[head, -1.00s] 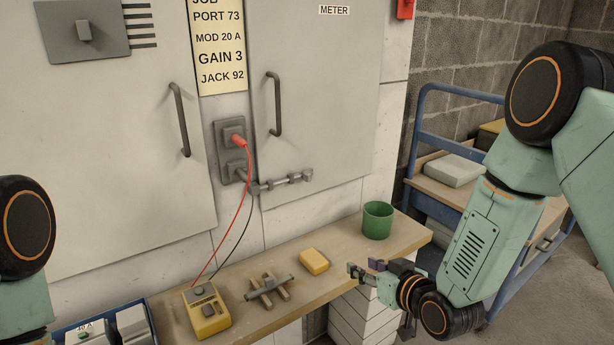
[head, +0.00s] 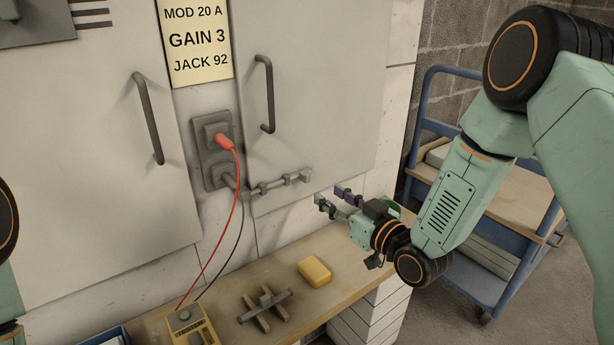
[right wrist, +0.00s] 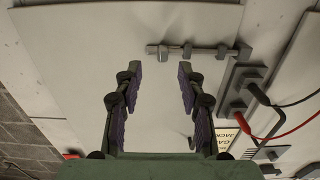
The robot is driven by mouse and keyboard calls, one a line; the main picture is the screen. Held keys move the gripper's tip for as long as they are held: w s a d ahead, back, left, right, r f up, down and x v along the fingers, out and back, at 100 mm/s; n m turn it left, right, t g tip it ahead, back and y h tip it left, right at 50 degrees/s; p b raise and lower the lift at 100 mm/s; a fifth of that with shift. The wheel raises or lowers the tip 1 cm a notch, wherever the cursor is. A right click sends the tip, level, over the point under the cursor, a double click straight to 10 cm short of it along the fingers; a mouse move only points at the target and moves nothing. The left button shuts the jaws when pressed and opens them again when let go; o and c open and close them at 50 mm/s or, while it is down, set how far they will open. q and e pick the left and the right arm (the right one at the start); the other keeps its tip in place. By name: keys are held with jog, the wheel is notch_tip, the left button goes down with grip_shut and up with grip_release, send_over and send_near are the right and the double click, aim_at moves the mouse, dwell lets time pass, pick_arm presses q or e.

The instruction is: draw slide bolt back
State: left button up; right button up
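The slide bolt (head: 275,185) is a grey horizontal rod in brackets at the lower edge of the right cabinet door (head: 320,80). It also shows in the right wrist view (right wrist: 205,52), upside down, ahead of the fingertips. My right gripper (head: 331,196) is open and empty, just right of and slightly below the bolt, apart from it. In the right wrist view its purple-padded fingers (right wrist: 160,68) are spread, with the door between them. My left gripper is out of view; only part of my left arm shows at the left edge.
A socket plate (head: 212,155) with a red plug (head: 225,142) and hanging leads sits left of the bolt. The shelf below holds a yellow block (head: 314,271), a crossed wooden stand (head: 265,308) and a yellow meter (head: 188,325). A blue cart (head: 480,270) stands at right.

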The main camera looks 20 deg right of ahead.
aim_at(308, 178)
jog(key=x, duration=0.2)
jog(key=b+x, duration=0.1)
jog(key=x, duration=0.1)
jog(key=r+b+x, duration=0.1)
jog(key=x, duration=0.1)
jog(key=shift+a, duration=0.25)
jog(key=shift+w+a+r, duration=0.15)
jog(key=shift+w+a, duration=0.05)
jog(key=shift+w, duration=0.35)
jog(key=c, duration=0.4)
grip_shut()
